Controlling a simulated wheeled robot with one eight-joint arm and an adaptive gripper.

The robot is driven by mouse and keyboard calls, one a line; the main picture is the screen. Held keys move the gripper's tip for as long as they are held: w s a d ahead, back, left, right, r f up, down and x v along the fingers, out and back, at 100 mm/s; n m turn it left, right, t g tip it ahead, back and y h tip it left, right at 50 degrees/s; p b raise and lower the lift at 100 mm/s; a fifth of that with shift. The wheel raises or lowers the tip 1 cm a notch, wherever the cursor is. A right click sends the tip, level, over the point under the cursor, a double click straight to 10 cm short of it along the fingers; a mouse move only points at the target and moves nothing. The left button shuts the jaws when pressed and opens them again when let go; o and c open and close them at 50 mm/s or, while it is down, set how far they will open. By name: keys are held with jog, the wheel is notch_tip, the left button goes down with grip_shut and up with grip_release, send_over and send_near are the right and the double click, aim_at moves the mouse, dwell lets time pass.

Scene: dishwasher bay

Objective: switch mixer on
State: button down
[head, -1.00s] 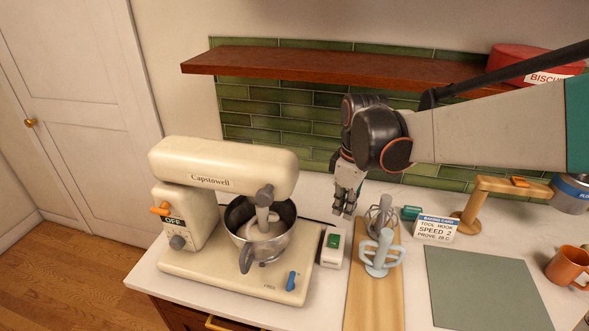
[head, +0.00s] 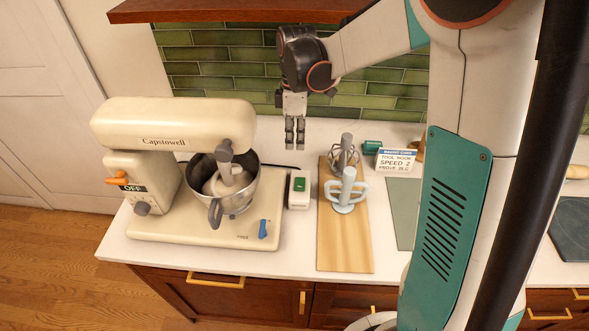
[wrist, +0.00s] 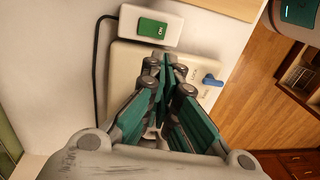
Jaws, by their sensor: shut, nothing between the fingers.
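The cream stand mixer (head: 170,120) stands at the left of the counter, its head lowered over a steel bowl (head: 243,190) with pale dough in it. Its side has an orange lever (head: 116,179), a label reading OFF (head: 132,189) and a grey knob (head: 142,208). A blue lever (head: 263,228) is on the base. A white switch box (head: 299,201) with a green rocker (head: 300,184) sits right of the base; the rocker also shows in the wrist view (wrist: 152,28). My gripper (head: 295,143) is shut and empty, pointing down above the counter behind the switch box, touching nothing visible.
A wooden board (head: 345,255) carries a whisk (head: 343,155) and a pale blue beater (head: 346,195). A card reading SPEED 2 (head: 396,161) stands behind, right of it. A wooden shelf (head: 220,10) hangs above. A dark cable (wrist: 99,70) runs from the switch box.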

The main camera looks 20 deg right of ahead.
aim_at(295, 187)
jog(key=f+b, duration=0.1)
jog(key=f, duration=0.3)
jog(key=s+f+b, duration=0.1)
jog(key=f, duration=0.8)
jog(key=shift+s+a+f+b, duration=0.3)
jog(key=shift+a+f+b, duration=0.05)
jog(key=shift+b, duration=0.05)
jog(key=shift+s+a+f+t+b, duration=0.1)
jog(key=shift+s+f+t+b, duration=0.15)
jog(key=shift+f+b, duration=0.25)
jog(key=shift+r, duration=0.15)
jog(key=shift+w, duration=0.2)
jog(key=shift+w+d+r, duration=0.25)
jog(key=shift+w+d, duration=0.1)
jog(key=shift+w, duration=0.25)
notch_tip(295, 187, up, 14)
jog(key=s+p, duration=0.1)
jog(key=p, duration=0.3)
jog(key=shift+s+a, duration=0.3)
jog(key=shift+a, duration=0.05)
